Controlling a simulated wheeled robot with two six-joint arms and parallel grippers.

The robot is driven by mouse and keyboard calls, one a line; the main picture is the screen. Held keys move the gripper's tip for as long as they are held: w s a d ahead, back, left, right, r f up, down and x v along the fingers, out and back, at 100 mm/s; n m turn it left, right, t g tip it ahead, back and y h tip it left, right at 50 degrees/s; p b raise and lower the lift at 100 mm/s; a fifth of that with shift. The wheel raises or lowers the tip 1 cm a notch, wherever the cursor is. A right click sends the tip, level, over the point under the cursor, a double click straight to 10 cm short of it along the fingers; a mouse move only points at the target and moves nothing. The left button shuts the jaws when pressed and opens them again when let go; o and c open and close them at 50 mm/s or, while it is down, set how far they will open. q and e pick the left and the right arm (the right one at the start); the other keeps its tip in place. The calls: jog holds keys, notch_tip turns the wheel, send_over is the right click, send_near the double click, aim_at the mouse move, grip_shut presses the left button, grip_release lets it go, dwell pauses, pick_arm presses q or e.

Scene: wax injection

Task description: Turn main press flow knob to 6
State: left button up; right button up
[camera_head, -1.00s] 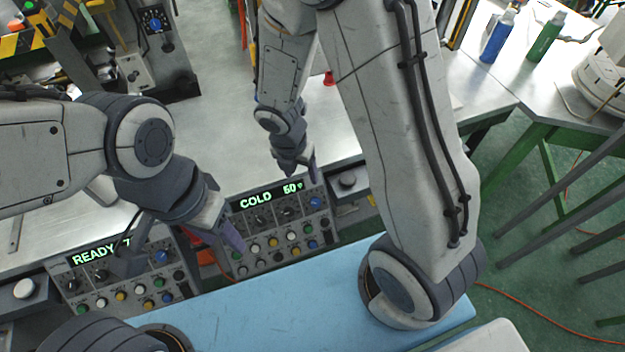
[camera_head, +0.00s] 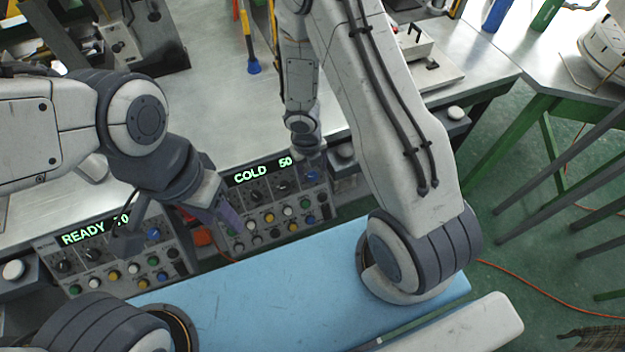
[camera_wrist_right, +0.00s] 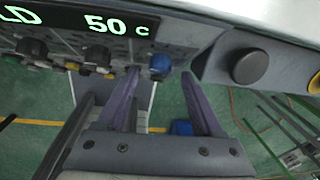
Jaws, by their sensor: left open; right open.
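The right control panel (camera_head: 240,202) shows "COLD 50" and has black knobs, a blue knob (camera_head: 312,176) at its right end and rows of coloured buttons. The left panel (camera_head: 50,243) shows "READY 70" and has similar knobs, including a blue one (camera_head: 153,234). I cannot read which knob is marked flow. My right gripper (camera_head: 309,162) is at the right panel's blue knob. In the right wrist view its open fingers (camera_wrist_right: 160,76) stand either side of that blue knob (camera_wrist_right: 159,64), with visible gaps. My left gripper (camera_head: 181,236) is open above the left panel, its fingers partly covering it.
A black round button (camera_wrist_right: 249,66) sits on a box just right of the right panel. A white button (camera_head: 13,270) is left of the left panel. The metal table (camera_head: 215,110) is mostly clear behind the panels. A blue surface (camera_head: 290,275) lies in front.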

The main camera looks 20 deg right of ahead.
aim_at(312, 175)
jog(key=shift+d+f+b, duration=0.1)
jog(key=shift+f+b, duration=0.6)
jog(key=shift+f, duration=0.55)
pick_arm(q)
notch_tip(312, 175, down, 2)
jog(key=shift+f, duration=0.15)
